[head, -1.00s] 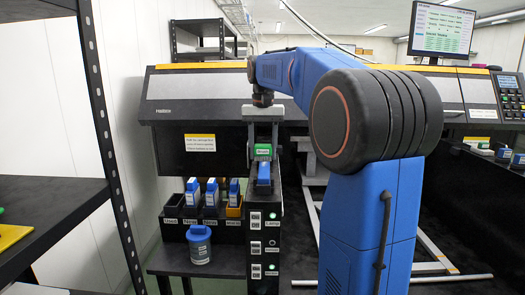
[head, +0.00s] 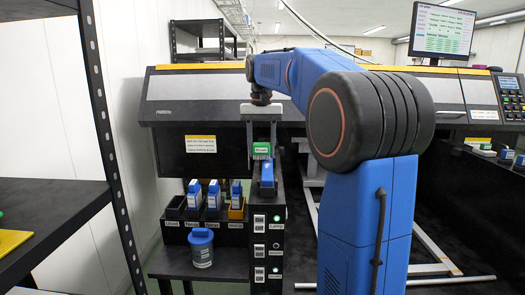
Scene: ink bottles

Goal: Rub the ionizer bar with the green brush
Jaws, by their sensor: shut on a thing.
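My gripper (head: 262,147) points down in front of the printer, its two grey fingers shut on the green brush (head: 262,149), a green block with a white label. A blue elongated piece (head: 267,174) lies along the top of the black switch post (head: 267,215), just below and in front of the brush in the picture. I cannot tell whether this piece is the ionizer bar, nor whether the brush touches it. The underside of the brush is not clearly visible.
Several blue-and-white bottles (head: 214,195) stand in black and yellow holders left of the post. A blue-lidded container (head: 201,248) stands on the low black table (head: 172,262). The wide black printer (head: 172,108) is behind. A dark shelf (head: 45,205) is at left.

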